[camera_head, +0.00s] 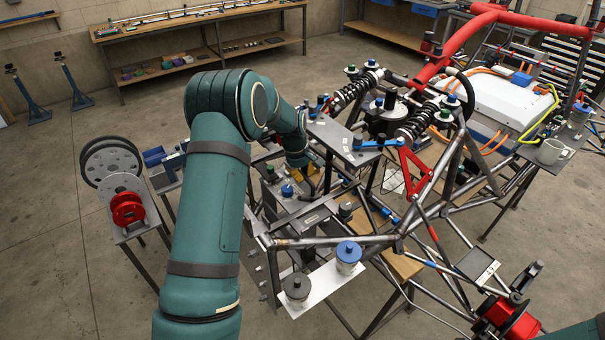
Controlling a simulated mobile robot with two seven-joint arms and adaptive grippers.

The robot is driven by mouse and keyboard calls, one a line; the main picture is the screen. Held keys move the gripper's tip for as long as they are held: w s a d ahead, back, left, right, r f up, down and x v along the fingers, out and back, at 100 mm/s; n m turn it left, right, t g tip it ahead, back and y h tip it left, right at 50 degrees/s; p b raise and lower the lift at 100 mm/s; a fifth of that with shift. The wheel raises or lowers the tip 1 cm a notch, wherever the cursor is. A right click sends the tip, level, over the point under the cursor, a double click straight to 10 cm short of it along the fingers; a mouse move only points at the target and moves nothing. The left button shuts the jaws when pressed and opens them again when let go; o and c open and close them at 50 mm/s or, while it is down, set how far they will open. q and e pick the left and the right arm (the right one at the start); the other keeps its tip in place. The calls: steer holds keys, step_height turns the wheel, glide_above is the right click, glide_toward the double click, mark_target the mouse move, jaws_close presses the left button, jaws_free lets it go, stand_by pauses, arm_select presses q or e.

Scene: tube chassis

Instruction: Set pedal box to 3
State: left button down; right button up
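My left arm reaches from the bottom left over the tube chassis (325,241), and its wrist points down into the front bay. My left gripper (304,186) is at the end of the arm, low among grey boxes and plates. It is small and partly covered, so its fingers are hard to make out. A grey block assembly with a blue knob (287,191) is just left of the gripper and may be the pedal box; no number or setting can be read on it. I cannot tell whether the gripper touches it. My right gripper is not seen.
A white plate (318,285) with a grey-lidded pot (296,289) and a blue-lidded pot (348,257) is at the near side. A stand with a red reel (128,208) is left. Coil-over shocks (420,122) and red tubes (455,42) rise behind. Open floor lies left.

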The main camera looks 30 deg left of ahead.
arm_select(q)
steer(key=b, duration=0.1)
glide_above(280, 198)
steer(key=shift+s+a+f, duration=0.15)
steer(key=shift+s+f, duration=0.05)
steer(key=shift+s, duration=0.1)
steer(key=shift+s+a, duration=0.1)
steer(key=shift+s, duration=0.15)
steer(key=shift+f, duration=0.1)
steer(key=c, duration=1)
jaws_free()
steer(key=shift+s, duration=0.1)
steer(key=shift+a, duration=0.1)
steer(key=shift+r, duration=0.2)
step_height(280, 198, up, 12)
steer(key=s, duration=0.2)
steer(key=shift+a+f, duration=0.2)
steer(key=shift+a, duration=0.2)
